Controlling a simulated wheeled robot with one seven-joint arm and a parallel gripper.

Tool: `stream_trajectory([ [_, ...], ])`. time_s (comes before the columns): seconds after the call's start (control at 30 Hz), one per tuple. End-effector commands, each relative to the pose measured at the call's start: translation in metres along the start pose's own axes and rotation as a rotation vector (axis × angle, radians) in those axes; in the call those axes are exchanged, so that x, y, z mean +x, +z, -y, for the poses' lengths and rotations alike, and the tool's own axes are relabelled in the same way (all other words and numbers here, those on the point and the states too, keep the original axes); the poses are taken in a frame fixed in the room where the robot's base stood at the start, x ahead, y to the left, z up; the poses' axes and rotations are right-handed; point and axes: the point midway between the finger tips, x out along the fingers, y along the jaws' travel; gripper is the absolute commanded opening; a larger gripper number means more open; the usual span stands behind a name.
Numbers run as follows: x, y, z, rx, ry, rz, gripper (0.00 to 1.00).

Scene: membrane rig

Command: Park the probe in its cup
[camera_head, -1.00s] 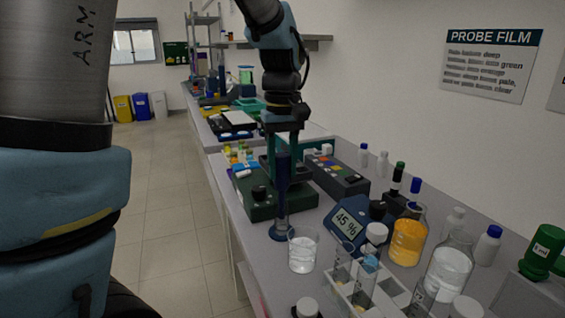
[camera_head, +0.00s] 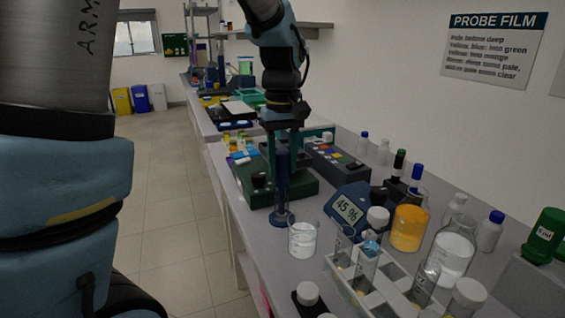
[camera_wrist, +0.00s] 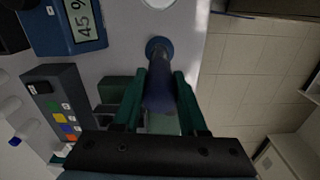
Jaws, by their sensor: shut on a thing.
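My gripper (camera_head: 283,152) has teal fingers shut on the dark blue probe (camera_head: 283,172), which stands upright at the bench's front edge. In the wrist view, the probe (camera_wrist: 160,96) lies between the two fingers. Directly below it is a dark blue round-footed piece (camera_head: 281,220), apparently the cup; its round blue part (camera_wrist: 158,46) also shows in the wrist view, beyond the probe's end. I cannot tell whether the probe's tip is inside it or just above.
A glass beaker (camera_head: 302,239) stands close in front of the cup. A blue meter (camera_head: 347,210) reads 45 %. A dark green instrument (camera_head: 258,190) is just behind. A rack (camera_head: 345,280) and several bottles crowd the right. The floor at left is clear.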

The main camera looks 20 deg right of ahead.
Motion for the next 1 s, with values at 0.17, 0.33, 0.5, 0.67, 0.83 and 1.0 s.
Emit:
stream_trajectory([
  [0.17,0.0015,0.0000,0.0000,0.000,0.000,0.000,0.02],
  [0.33,0.0040,0.0001,0.0001,0.000,0.000,0.000,0.02],
  [0.5,0.0064,0.0001,0.0001,0.000,0.000,0.000,0.02],
  [0.67,0.0060,0.0000,0.0000,0.000,0.000,0.000,0.59],
  [0.83,0.0060,0.0000,0.0000,0.000,0.000,0.000,0.77],
  [1.0,0.0060,0.0000,0.0000,0.000,0.000,0.000,0.77],
])
